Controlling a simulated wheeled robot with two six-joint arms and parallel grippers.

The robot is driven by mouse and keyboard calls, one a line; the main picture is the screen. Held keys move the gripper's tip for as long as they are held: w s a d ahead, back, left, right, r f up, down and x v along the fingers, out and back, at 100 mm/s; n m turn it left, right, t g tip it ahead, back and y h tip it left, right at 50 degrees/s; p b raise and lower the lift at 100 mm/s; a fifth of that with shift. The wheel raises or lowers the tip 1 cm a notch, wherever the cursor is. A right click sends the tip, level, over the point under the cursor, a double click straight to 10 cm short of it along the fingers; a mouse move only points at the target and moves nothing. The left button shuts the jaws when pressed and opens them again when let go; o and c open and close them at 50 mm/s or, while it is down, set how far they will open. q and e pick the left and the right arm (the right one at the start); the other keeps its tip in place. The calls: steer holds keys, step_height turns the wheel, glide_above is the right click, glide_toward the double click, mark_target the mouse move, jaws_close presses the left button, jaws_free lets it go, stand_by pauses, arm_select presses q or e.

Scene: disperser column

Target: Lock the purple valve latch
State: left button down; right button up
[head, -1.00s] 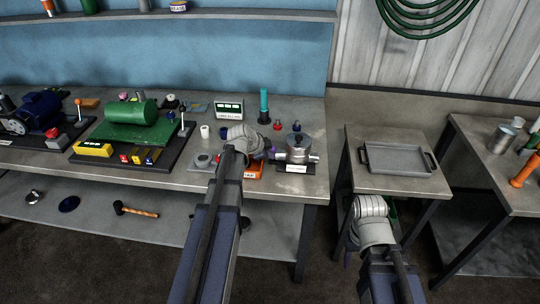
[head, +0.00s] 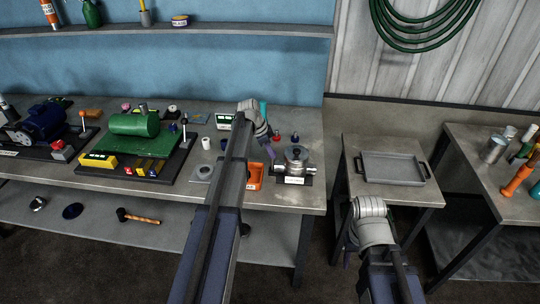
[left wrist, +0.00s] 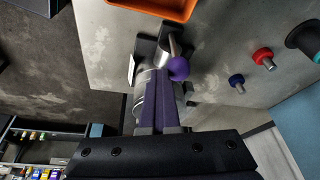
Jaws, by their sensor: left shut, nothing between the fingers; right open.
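The valve (head: 295,158) is a silver round body with side pipes on a dark base at the right end of the workbench. In the left wrist view its latch lever carries a purple ball knob (left wrist: 179,68). My left gripper (head: 274,143) is at the valve's left side. In the left wrist view its long purple fingers (left wrist: 164,75) are shut and empty, with their tips beside the knob; I cannot tell whether they touch it. The fingers and wrist hide part of the valve. My right gripper (head: 347,260) is open, low in front of the small table, its fingers mostly hidden behind its wrist.
An orange bin (head: 255,178) stands left of the valve. Red (left wrist: 262,56) and blue (left wrist: 236,80) knobs and a teal-topped item (head: 263,110) are behind it. A grey tray (head: 393,182) lies on the small table to the right. The bench front near the valve is clear.

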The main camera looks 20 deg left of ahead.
arm_select(q)
steer(key=shift+w+a+r+g, duration=0.1)
steer(key=shift+w+a+g, duration=0.1)
steer(key=shift+w, duration=0.4)
steer(key=shift+w+a+r+g, duration=0.1)
steer(key=shift+w+a, duration=0.05)
steer(key=shift+w, duration=0.4)
steer(key=w, duration=0.1)
steer(key=w+a, duration=0.1)
steer(key=w, duration=0.1)
steer(key=shift+f, duration=0.1)
steer(key=shift+w, duration=0.1)
